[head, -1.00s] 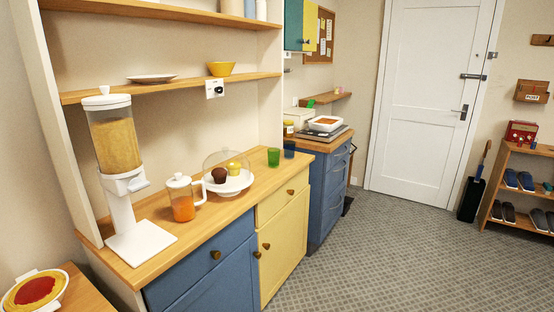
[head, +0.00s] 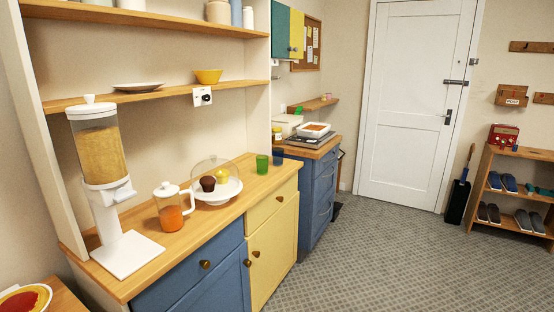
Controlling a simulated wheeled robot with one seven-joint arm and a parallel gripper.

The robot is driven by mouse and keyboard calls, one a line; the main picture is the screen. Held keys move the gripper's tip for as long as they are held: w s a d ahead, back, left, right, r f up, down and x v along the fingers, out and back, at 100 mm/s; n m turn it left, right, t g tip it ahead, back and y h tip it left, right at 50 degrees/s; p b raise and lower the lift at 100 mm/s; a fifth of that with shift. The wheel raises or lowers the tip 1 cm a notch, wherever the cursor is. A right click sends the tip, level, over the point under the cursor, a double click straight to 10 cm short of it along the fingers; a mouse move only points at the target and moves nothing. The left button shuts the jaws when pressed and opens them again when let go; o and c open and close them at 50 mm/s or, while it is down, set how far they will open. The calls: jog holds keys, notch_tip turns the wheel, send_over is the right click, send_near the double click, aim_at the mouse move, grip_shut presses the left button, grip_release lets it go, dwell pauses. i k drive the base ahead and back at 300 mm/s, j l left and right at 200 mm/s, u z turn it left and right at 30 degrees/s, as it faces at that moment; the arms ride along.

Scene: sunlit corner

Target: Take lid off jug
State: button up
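The jug (head: 170,216) stands upright on the wooden counter, a clear body with orange liquid in its lower part and a white handle on its right side. Its white lid (head: 166,188), with a small knob on top, sits on the jug's mouth. My gripper is not in view.
A cereal dispenser (head: 100,165) stands left of the jug. A cake stand (head: 228,190) under a clear dome is close to its right. Green (head: 262,164) and blue (head: 278,157) cups stand farther right. The counter front (head: 190,240) is clear. Open carpet (head: 390,250) lies to the right.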

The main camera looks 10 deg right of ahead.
aim_at(167, 189)
jog(key=u, duration=2.35)
jog(key=z, duration=1.75)
jog(key=i+l, duration=0.75)
jog(key=i, duration=0.3)
